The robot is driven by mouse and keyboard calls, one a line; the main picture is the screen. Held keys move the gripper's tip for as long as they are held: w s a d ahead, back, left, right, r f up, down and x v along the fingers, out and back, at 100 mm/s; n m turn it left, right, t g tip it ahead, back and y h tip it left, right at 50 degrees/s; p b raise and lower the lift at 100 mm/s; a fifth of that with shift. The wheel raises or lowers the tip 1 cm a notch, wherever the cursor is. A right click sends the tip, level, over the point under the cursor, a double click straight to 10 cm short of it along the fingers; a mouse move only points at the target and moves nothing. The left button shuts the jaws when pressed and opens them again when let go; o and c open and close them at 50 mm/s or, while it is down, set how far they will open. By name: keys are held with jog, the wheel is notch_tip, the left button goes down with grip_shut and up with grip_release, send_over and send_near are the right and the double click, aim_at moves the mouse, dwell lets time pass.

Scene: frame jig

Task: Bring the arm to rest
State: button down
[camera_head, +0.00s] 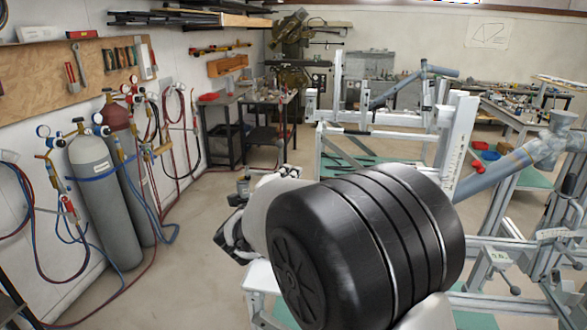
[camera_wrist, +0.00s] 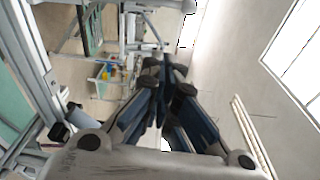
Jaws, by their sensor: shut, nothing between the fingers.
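My gripper (camera_wrist: 166,82) fills the lower middle of the wrist view. Its dark blue-grey fingers come together near the tips, with nothing held between them. In the head view the dark end of my arm with the gripper (camera_head: 230,238) shows left of centre, beside the large black joint of my own arm. That joint hides part of the gripper and much of the frame jig behind it. The frame jig (camera_head: 461,140), of pale metal beams with blue-grey tubes, stands to the right of my arm.
Gas cylinders (camera_head: 100,195) with hoses stand along the left wall. A tool cart (camera_head: 248,120) and a milling machine (camera_head: 300,45) are at the back. Open floor (camera_head: 200,220) lies between the cylinders and my arm. A workbench (camera_head: 508,112) is at the right.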

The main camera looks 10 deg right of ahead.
dwell(0.3)
jog(key=s+a+r+n+g+y, duration=0.2)
jog(key=s+r+n+g+y, duration=0.1)
jog(key=s+n+y, duration=0.9)
jog(key=s+d+f+n+g+h, duration=0.1)
jog(key=s+d+f+n+g, duration=0.1)
jog(key=s, duration=0.8)
jog(key=s+d+f+n+g+h, duration=0.1)
jog(key=s+d+f+n+g, duration=0.2)
jog(key=s+f+n, duration=0.3)
jog(key=s+d+f+n+g+h, duration=0.2)
jog(key=s+d+f+n+g, duration=0.1)
jog(key=s, duration=1.1)
jog(key=shift+s+d+f+n, duration=0.4)
jog(key=shift+f+n, duration=0.05)
jog(key=shift+n, duration=0.05)
